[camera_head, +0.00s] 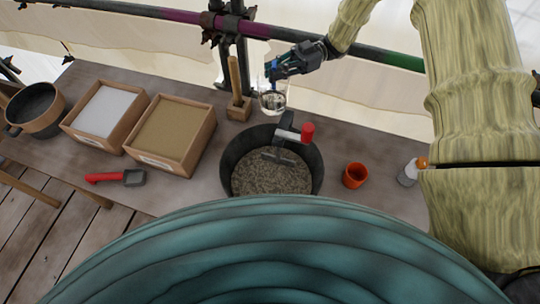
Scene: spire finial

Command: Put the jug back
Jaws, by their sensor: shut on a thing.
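A clear jug (272,102) is at the back of the wooden bench, behind the black bucket, with some pale content low inside. My gripper (276,70) is at the jug's upper part and is shut on it. My arm reaches in from the upper right. I cannot tell whether the jug's base touches the bench or hangs just above it.
The bench (210,180) also holds a black bucket (231,155) of grey mix with a red-handled tool (285,145), a wooden mallet (238,95), two boxes (103,109) (174,130), a pot (36,108), a red-handled scoop (115,178), an orange cup (355,175) and a bottle (408,174). Scaffold poles (300,36) run behind.

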